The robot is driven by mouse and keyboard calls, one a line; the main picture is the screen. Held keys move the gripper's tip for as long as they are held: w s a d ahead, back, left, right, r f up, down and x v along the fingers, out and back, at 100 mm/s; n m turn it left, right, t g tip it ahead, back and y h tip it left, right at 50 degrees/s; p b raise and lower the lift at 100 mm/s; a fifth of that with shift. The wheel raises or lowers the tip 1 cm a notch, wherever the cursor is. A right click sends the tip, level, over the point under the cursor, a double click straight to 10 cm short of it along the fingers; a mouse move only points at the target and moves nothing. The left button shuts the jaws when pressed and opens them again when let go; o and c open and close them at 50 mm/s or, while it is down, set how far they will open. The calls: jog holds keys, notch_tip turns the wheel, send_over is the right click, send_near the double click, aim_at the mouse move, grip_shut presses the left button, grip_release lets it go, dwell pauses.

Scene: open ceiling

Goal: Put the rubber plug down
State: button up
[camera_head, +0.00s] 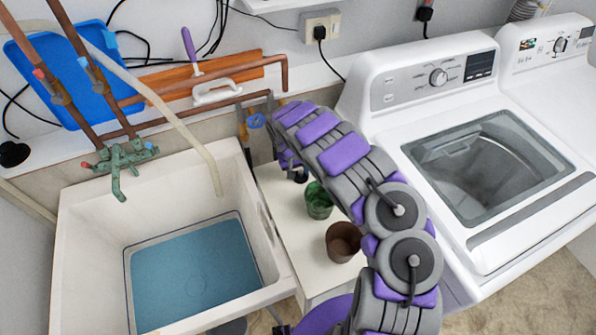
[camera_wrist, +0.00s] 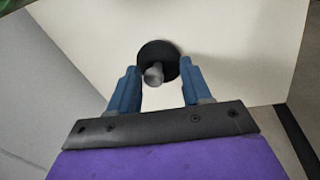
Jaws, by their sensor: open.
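The rubber plug (camera_wrist: 171,54), a black disc with a grey knob, is on a white surface in the wrist view. My gripper (camera_wrist: 160,70) is open, with one blue finger on each side of the knob. The fingers look apart from the knob. In the head view, a small dark shape (camera_head: 300,176) on the white cabinet top (camera_head: 285,215) by the end of my arm looks like the plug. My arm hides most of the gripper there.
A green cup (camera_head: 318,203) and a brown cup (camera_head: 343,243) stand on the cabinet top. The sink (camera_head: 85,235) with blue water (camera_head: 195,275) is at left. The washing machine (camera_head: 440,120) is at right. Pipes (camera_head: 190,90) and a blue tray (camera_head: 75,95) are behind.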

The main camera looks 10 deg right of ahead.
jog(key=shift+d+r, duration=0.1)
jog(key=shift+r, duration=0.25)
jog(key=p+v, duration=0.3)
jog(key=v, duration=0.8)
jog(key=s+d+r+m, duration=0.1)
jog(key=s+d+r, duration=0.2)
jog(key=s+r, duration=0.35)
jog(key=s+d+r+m+g+h, duration=0.1)
jog(key=s+d+r, duration=0.35)
jog(key=r, duration=0.25)
jog(key=s+d+r, duration=0.2)
jog(key=s+r, duration=0.4)
jog(key=r, duration=0.1)
jog(key=s+a+r+n+y, duration=0.1)
jog(key=s+a+r, duration=0.1)
jog(key=s, duration=1.3)
jog(key=s+a+r+n+g+y, duration=0.1)
jog(key=s+a, duration=0.4)
jog(key=s, duration=1)
jog(key=shift+r+y, duration=0.35)
jog(key=shift+y, duration=0.35)
